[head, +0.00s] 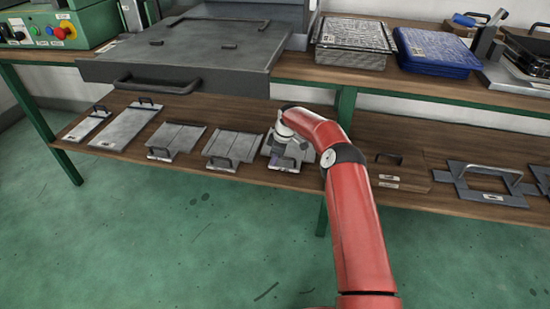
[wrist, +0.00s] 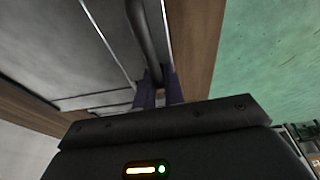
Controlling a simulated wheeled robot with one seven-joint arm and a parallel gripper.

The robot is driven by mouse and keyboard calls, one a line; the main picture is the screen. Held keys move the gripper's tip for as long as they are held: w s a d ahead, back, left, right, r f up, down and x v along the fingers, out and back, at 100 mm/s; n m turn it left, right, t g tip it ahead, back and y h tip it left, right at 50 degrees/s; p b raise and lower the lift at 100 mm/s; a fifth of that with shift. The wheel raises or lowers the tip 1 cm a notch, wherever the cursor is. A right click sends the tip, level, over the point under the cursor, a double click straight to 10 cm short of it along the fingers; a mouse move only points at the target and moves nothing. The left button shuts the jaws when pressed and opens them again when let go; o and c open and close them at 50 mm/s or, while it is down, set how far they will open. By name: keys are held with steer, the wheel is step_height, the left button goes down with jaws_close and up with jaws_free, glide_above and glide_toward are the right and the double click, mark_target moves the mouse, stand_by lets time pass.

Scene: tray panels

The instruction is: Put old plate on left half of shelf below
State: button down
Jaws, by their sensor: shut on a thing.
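My gripper (head: 277,157) is low over the lower shelf and shut on the handle (wrist: 148,35) of a grey metal plate (head: 293,165). In the wrist view the dark fingers (wrist: 158,88) close around one end of the handle, and the grey plate (wrist: 85,55) fills the upper left. The plate lies flat at the right end of the row on the left half of the lower shelf (head: 240,180). It looks on or very close to the wood; I cannot tell if it touches. My wrist hides part of it.
Several handled plates lie to its left, the nearest (head: 222,147) close beside it. A wooden board (head: 400,178) and a grey frame plate (head: 465,178) lie on the right half. Above is the upper bench with a large grey tray panel (head: 190,55). A green leg (head: 345,105) stands behind my arm.

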steer(key=shift+f+b, duration=0.3)
steer(key=shift+f, duration=0.05)
steer(key=c, duration=1.4)
jaws_free()
steer(key=shift+f, duration=0.1)
